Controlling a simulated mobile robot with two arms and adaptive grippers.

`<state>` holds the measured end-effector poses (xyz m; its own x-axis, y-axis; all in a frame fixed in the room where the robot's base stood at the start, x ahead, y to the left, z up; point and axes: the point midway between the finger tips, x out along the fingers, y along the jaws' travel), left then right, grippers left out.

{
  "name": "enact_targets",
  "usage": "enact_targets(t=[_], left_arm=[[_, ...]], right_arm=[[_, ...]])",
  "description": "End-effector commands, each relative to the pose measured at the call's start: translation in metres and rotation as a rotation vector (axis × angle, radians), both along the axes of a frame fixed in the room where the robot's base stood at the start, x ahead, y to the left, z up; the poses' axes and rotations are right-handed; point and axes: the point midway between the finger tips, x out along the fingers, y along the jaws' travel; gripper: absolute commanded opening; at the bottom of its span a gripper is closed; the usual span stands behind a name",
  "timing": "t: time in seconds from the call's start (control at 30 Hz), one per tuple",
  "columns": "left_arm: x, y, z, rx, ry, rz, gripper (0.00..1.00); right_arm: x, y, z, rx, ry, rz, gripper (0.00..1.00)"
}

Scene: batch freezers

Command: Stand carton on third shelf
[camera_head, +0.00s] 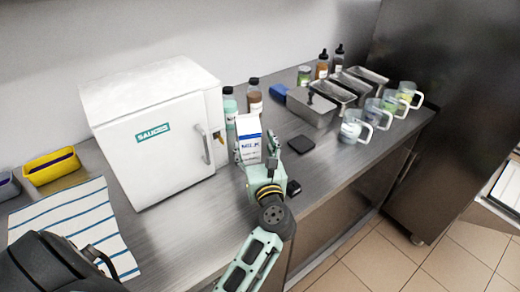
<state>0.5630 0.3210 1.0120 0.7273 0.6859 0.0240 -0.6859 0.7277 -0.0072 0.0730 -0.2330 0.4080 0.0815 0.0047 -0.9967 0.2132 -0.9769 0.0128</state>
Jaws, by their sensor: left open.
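The white milk carton (249,128) with blue lettering stands upright on the steel counter, just right of the white box labelled SAUCES (150,150). My left gripper (255,155) is open, with one finger on each side of the carton's lower part. I cannot tell whether the fingers touch it. The carton's base is hidden behind the gripper. The SAUCES box has its door shut, with a handle on the door's right side. No third shelf can be made out. My right gripper is not in view.
Bottles (255,97) stand behind the carton. Steel bins (310,107) and several glass mugs (352,128) stand to the right, near a dark flat square (301,144). A striped cloth (75,222) and yellow tub (51,167) lie left. A dark tall cabinet (450,110) closes the right end.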

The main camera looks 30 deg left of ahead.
Motion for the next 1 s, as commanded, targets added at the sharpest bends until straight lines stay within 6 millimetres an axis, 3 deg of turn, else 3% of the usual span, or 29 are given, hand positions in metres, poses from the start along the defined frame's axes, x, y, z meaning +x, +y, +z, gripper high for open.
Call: enact_targets(t=[0.1, 0.43, 0.7, 0.93, 1.0], left_arm=[[-0.005, 0.012, -0.009, -0.015, 0.019, 0.038, 0.64], [0.025, 0.039, -0.006, -0.008, 0.016, 0.032, 0.64], [0.048, 0.060, -0.010, -0.011, 0.016, 0.030, 0.64], [0.049, 0.061, -0.011, -0.012, 0.015, 0.030, 0.64], [0.049, 0.060, -0.011, -0.012, 0.015, 0.030, 0.60]], right_arm=[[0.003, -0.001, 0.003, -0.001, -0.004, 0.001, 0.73], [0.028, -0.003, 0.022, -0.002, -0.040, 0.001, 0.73], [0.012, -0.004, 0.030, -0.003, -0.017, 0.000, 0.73], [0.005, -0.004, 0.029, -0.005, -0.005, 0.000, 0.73], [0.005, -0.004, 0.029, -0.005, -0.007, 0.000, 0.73]])
